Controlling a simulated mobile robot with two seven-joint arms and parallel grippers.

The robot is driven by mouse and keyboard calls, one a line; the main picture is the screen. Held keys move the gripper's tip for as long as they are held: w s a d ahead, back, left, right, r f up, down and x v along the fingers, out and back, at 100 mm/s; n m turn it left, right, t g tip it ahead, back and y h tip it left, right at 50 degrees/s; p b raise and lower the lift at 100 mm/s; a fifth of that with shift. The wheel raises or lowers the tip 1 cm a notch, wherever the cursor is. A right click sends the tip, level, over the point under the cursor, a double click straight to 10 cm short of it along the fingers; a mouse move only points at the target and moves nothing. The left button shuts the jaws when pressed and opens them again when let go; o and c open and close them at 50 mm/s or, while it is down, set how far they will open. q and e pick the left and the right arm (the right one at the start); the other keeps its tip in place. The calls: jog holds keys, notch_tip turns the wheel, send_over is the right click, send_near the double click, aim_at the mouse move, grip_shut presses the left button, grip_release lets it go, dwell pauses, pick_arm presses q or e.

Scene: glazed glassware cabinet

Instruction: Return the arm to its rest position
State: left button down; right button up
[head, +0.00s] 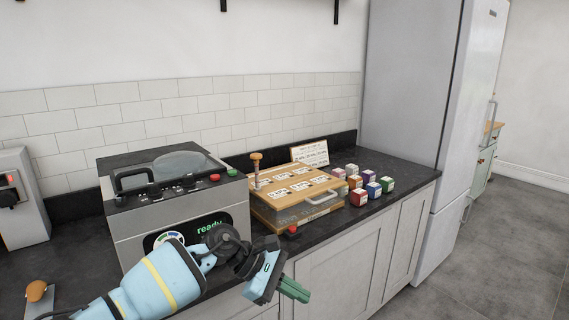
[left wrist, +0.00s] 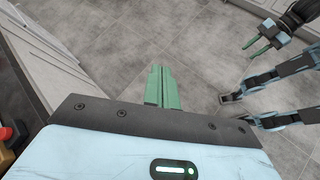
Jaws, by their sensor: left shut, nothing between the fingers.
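My left arm comes in from the lower left of the head view, light blue with a yellow band. Its left gripper (head: 293,290) has green fingers, held in front of the counter's front edge and pointing to the right. In the left wrist view the two green fingers (left wrist: 160,88) lie side by side, shut, with nothing between them and grey floor tiles beyond. My right gripper (left wrist: 258,47) shows at the upper right of the left wrist view, with green fingers apart from each other. It is not in the head view.
On the dark counter (head: 343,222) stand a grey machine (head: 183,213) reading "ready", a wooden box (head: 290,232) with a labelled lid, and several coloured cubes (head: 358,198). A tall fridge (head: 410,95) stands at right. Floor in front of the cabinets is clear.

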pick_arm(q)
jog(key=s+d+f+n+t+h, duration=0.2)
jog(key=s+n+t+h, duration=0.15)
jog(key=n, duration=0.45)
jog(key=s+d+f+n+t+h, duration=0.25)
jog(key=s+n+h, duration=0.25)
jog(key=n, duration=0.3)
jog(key=s+a+f+n+t+y, duration=0.6)
jog(key=a+f+n, duration=0.3)
jog(key=n, duration=0.7)
jog(key=s+a+f+n+t+y, duration=0.3)
jog(key=s+a+f+n+y, duration=0.45)
jog(key=n, duration=0.85)
jog(key=s+a+f+n+g+y, duration=0.2)
jog(key=s+a+f+n, duration=0.2)
jog(key=s, duration=0.4)
jog(key=s+a+f+n+g+y+p, duration=0.1)
jog(key=s+a+f+n+g+y, duration=0.1)
jog(key=s+a+f+n, duration=0.3)
jog(key=s+a, duration=0.2)
jog(key=s, duration=0.1)
jog(key=shift+n+g, duration=0.3)
jog(key=shift+g, duration=0.1)
